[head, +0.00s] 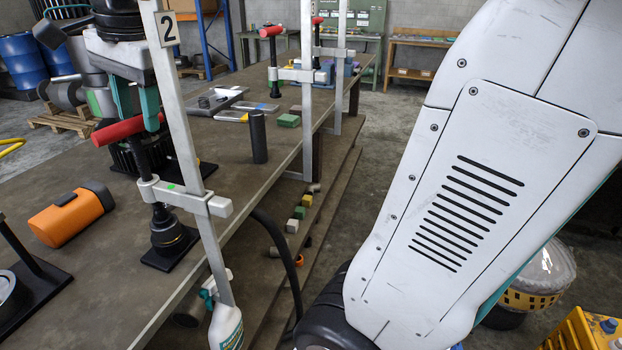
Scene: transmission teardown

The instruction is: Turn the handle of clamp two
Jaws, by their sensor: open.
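Clamp two carries a white plate with the number 2 (168,28) on its tall grey bar (178,100). Its red handle (118,130) lies across the top of the black screw (142,155), and the black foot of the screw stands at the edge of the bench. My gripper (136,112), with teal fingers, points down just above and behind the red handle. Its fingers are apart, and the right fingertip overlaps the handle's right end in the picture. I cannot tell whether they touch.
The bench (105,235) holds an orange and black case (70,214) at the left and a black cylinder (258,136) farther back. Another clamp with a red handle (271,31) stands beyond. A spray bottle (227,325) is below the bench edge.

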